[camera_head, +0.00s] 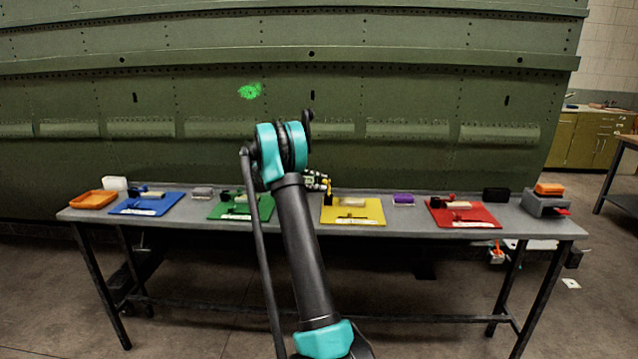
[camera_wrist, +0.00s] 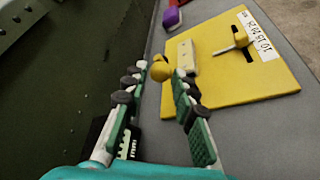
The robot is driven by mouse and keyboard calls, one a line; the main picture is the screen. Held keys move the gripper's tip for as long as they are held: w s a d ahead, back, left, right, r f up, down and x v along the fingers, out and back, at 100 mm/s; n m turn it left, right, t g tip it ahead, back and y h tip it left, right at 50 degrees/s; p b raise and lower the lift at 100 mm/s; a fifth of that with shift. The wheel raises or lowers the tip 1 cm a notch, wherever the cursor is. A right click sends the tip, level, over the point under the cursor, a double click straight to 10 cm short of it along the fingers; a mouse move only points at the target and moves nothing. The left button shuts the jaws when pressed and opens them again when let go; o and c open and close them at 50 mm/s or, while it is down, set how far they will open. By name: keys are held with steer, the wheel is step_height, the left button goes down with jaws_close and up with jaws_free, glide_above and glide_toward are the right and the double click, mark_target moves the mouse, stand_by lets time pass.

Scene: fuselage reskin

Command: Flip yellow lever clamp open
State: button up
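The yellow board (camera_head: 368,217) lies on the table, right of my arm in the head view. It fills the right side of the wrist view (camera_wrist: 270,85). The yellow clamp handle (camera_head: 328,187) stands upright at the board's back left corner, above a dark base. In the wrist view its rounded yellow knob (camera_wrist: 160,71) shows between my fingertips. My gripper (camera_head: 317,180) is open around the knob (camera_wrist: 158,78), with its green-padded fingers apart; whether either finger touches it is unclear. A black block with white print (camera_wrist: 126,143) shows below the fingers. The handle's lower part is hidden.
A pale block (camera_wrist: 182,62) and a small yellow T-shaped piece (camera_wrist: 238,42) are on the yellow board. Green (camera_head: 262,213) and red (camera_head: 470,218) boards flank it. A purple block (camera_head: 403,198) stands nearby. The green fuselage panel (camera_head: 420,165) rises behind the table.

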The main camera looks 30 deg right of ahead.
steer(key=shift+o, duration=0.8)
steer(key=v, duration=1.2)
steer(key=shift+s, duration=0.15)
steer(key=s+a+f+m+t+y, duration=0.2)
steer(key=s+a+f+y, duration=0.2)
steer(key=s, duration=1)
steer(key=s+a+f+m+t+y, duration=0.2)
steer(key=s+a+f+y, duration=0.3)
steer(key=s, duration=1)
steer(key=s+a+f+m+t+y, duration=0.1)
steer(key=s+a+f+t+y, duration=0.2)
steer(key=s+a+f+y, duration=0.2)
steer(key=s+a+f, duration=0.1)
steer(key=s+a, duration=0.2)
steer(key=s, duration=0.2)
steer(key=s+a+f, duration=0.2)
steer(key=s+a, duration=0.1)
steer(key=s, duration=0.2)
steer(key=shift+s+f+m+t, duration=0.25)
steer(key=shift+f+m+t, duration=0.05)
steer(key=shift+m+t, duration=0.1)
steer(key=shift+a, duration=0.1)
